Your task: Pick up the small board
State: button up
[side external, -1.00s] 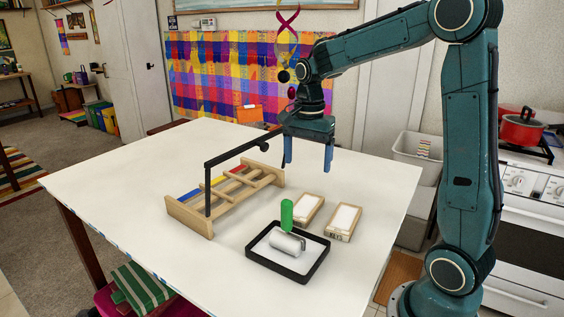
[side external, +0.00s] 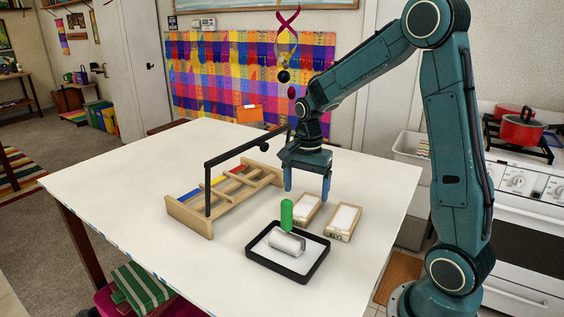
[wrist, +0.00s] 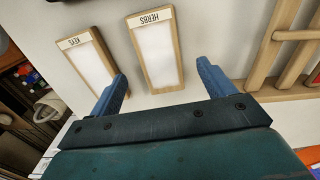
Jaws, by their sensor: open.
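Two small wood-framed boards with white faces lie side by side on the table. The HERBS board (side external: 312,204) is on the left in the side view, with its front end partly hidden by a green handle. The KEYS board (side external: 343,221) is to its right. My gripper (side external: 307,195) is open and empty, pointing down above the table, just behind and above the HERBS board. In the wrist view the open fingers (wrist: 161,75) flank the near end of the HERBS board (wrist: 155,50), apart from it. The KEYS board (wrist: 89,62) lies left of the left finger.
A black tray (side external: 258,263) holding a grey roller (side external: 287,243) with an upright green handle (side external: 287,214) stands in front of the boards. A wooden rack (side external: 190,217) with a black bar (side external: 207,187) and coloured strips is to the left. The front-left tabletop is clear.

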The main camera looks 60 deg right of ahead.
aim_at(305, 206)
jog(key=shift+f, duration=2.35)
jog(key=shift+c, duration=0.4)
jog(key=c, duration=1)
